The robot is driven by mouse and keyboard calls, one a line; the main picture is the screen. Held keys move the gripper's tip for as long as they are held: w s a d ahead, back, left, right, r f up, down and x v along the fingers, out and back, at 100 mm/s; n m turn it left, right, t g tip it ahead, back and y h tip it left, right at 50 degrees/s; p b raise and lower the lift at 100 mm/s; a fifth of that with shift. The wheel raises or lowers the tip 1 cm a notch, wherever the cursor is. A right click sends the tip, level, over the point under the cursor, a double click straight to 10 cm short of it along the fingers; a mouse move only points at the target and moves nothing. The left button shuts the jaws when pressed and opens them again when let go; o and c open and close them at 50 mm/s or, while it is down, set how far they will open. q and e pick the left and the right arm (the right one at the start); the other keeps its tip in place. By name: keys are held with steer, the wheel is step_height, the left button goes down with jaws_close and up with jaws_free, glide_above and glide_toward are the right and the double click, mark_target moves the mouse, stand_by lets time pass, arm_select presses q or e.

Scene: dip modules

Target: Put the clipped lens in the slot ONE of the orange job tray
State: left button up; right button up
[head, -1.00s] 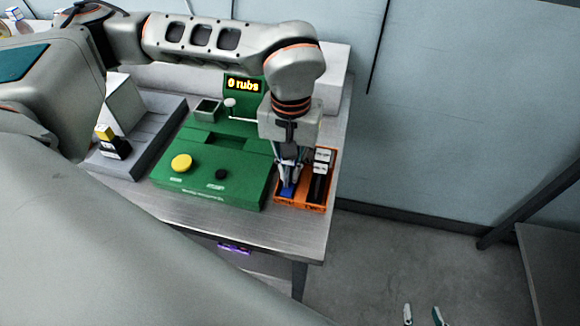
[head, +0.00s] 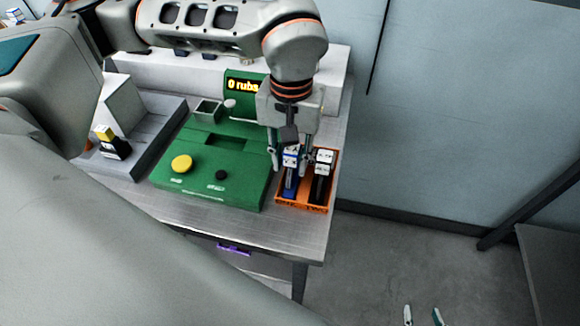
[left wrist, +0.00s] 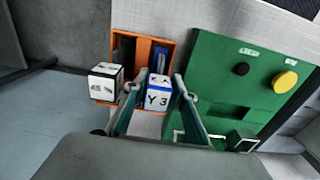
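The orange job tray (head: 290,206) stands at the table's front right corner, with faint lettering on its front. A blue module with a white marked top (head: 291,172) stands in its left compartment; it also shows in the left wrist view (left wrist: 158,98), marked "Y 3". I cannot read a name that makes it the clipped lens. My left gripper (head: 290,160) is open, with one finger on each side of the module's top, apparently clear of it. A black module with a white top (head: 322,180) stands in the right compartment. My right gripper (head: 423,315) is open and empty at the bottom edge.
A green station (head: 212,178) with yellow and black buttons and a "0 rubs" display stands left of the tray. Bare metal table (head: 240,222) lies in front.

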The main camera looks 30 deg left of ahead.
arm_select(q)
step_height(320, 180, up, 9)
stand_by(0.3)
stand_by(0.5)
